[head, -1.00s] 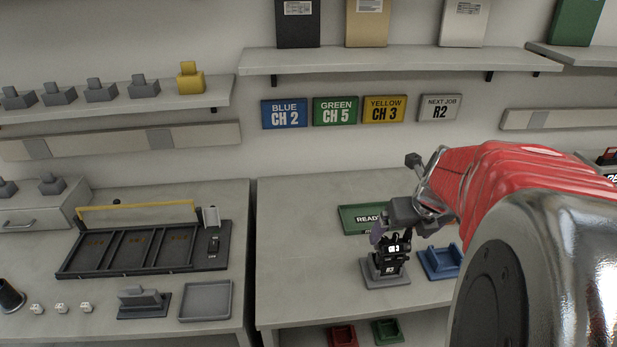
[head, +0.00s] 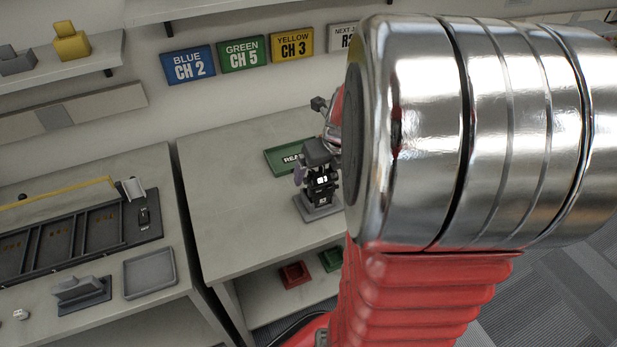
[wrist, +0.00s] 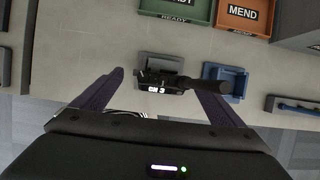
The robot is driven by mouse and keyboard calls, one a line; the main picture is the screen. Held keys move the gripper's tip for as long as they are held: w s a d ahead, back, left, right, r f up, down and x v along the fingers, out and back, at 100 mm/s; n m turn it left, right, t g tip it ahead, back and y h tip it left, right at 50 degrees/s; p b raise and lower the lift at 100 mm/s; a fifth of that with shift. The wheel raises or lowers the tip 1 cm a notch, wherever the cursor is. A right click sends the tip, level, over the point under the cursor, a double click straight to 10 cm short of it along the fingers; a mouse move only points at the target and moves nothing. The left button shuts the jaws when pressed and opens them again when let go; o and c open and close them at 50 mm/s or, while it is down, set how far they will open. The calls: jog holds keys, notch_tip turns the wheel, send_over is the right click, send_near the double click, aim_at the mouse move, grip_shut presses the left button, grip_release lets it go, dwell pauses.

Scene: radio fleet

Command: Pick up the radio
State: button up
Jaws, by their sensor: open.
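The radio (head: 322,189) is black with a lit "3" display and a label that seems to read R3. It stands upright in a grey cradle (head: 318,212) on the right bench. My gripper (head: 315,172) is at the radio's upper part, pointing down, partly hidden behind my arm. In the wrist view the radio (wrist: 158,82) lies between my two open, dark fingers (wrist: 160,86), with a gap on each side. Its dark antenna or knob (wrist: 224,87) reaches toward the right finger. I cannot tell how far the fingertips reach down beside it.
A green READY tray (head: 276,161) lies behind the radio. The wrist view shows an orange MEND tray (wrist: 243,14) and a blue cradle (wrist: 226,76) close on the right. Red (head: 294,275) and green (head: 331,259) bins sit on the lower shelf. A grey tray (head: 149,273) is on the left bench.

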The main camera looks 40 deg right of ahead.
jog(key=shift+c, duration=0.5)
jog(key=c, duration=1.5)
jog(key=shift+c, duration=0.5)
jog(key=shift+r, duration=0.1)
jog(key=shift+c, duration=0.9)
jog(key=shift+r, duration=0.45)
jog(key=shift+c, duration=0.9)
notch_tip(320, 180, up, 17)
jog(key=shift+r, duration=0.1)
jog(key=shift+c, duration=0.3)
